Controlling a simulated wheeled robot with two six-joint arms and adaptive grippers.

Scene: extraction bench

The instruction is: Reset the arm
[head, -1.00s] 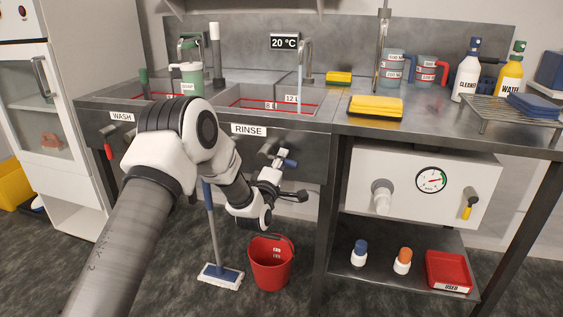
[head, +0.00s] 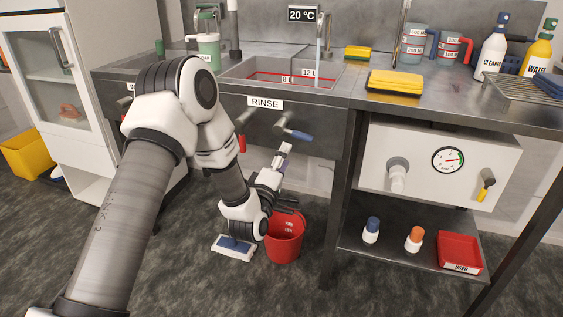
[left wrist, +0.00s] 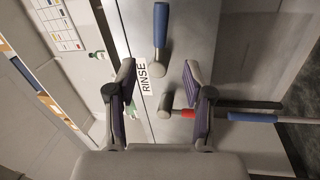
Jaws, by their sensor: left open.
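My left arm reaches in from the left toward the sink front. My left gripper (head: 283,153) is open and empty, just below the lever with the blue handle (head: 298,135) under the RINSE label (head: 265,102). In the left wrist view, the two fingers (left wrist: 158,72) stand apart with nothing between them. The blue handle (left wrist: 160,25) lies beyond the fingertips there, apart from them. A red-marked lever (left wrist: 188,113) shows by one finger; it also shows in the head view (head: 241,143), left of the blue one. My right gripper is in neither view.
A red bucket (head: 286,240) and a mop head (head: 234,246) are on the floor under my left wrist. The mop's blue pole (left wrist: 250,117) shows beside one finger. A shelf with bottles and a red tray (head: 460,252) stands right. Open floor lies in front.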

